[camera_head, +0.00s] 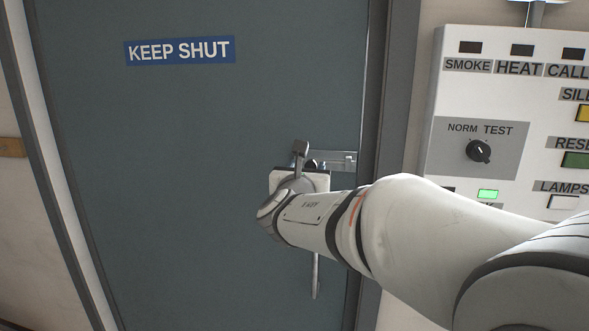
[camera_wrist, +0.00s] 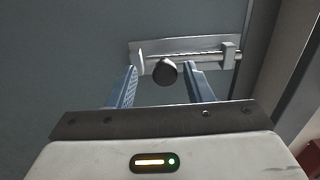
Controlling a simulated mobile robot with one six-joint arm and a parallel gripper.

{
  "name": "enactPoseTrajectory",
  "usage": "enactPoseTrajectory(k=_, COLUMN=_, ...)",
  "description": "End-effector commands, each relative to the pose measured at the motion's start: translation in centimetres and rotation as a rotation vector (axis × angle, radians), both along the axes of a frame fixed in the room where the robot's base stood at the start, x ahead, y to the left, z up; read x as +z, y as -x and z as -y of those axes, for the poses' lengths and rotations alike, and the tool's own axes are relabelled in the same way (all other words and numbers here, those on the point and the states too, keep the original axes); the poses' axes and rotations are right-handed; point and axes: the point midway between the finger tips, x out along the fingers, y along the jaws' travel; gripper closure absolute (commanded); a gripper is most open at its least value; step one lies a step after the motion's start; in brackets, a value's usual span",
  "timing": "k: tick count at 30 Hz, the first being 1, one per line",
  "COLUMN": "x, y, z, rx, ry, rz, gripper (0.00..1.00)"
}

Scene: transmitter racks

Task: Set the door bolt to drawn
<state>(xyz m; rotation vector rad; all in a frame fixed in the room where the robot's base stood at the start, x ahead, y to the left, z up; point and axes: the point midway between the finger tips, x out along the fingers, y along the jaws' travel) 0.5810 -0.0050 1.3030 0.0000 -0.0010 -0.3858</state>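The grey door (camera_head: 150,170) has a metal bolt on a pale plate near its right edge. In the wrist view the bolt plate (camera_wrist: 195,44) shows with a horizontal rod (camera_wrist: 210,57) that runs right into a bracket (camera_wrist: 230,53). The bolt's round black knob (camera_wrist: 165,72) stands out at the left part of the plate. My gripper (camera_wrist: 163,76) is open, with one blue finger on each side of the knob and a visible gap on both sides. In the head view my wrist hides most of the bolt; its right end (camera_head: 343,160) shows beside the door edge.
A blue KEEP SHUT sign (camera_head: 180,50) is on the door's upper part. A vertical handle bar (camera_head: 316,275) shows below my wrist. A white control panel (camera_head: 500,100) with a rotary switch (camera_head: 478,151) and buttons is on the wall right of the door frame, behind my arm.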

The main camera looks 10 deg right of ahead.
Motion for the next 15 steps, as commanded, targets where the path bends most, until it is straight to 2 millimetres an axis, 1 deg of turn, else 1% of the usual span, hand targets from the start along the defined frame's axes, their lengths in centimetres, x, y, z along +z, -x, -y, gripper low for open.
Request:
enactPoseTrajectory(k=5, x=-0.1, y=0.7, z=-0.4, rx=0.002, ry=0.0, rz=0.001, gripper=0.54)
enactPoseTrajectory(k=15, x=0.0, y=5.7, z=-2.4, rx=0.004, ry=-0.001, rz=0.003, gripper=0.54)
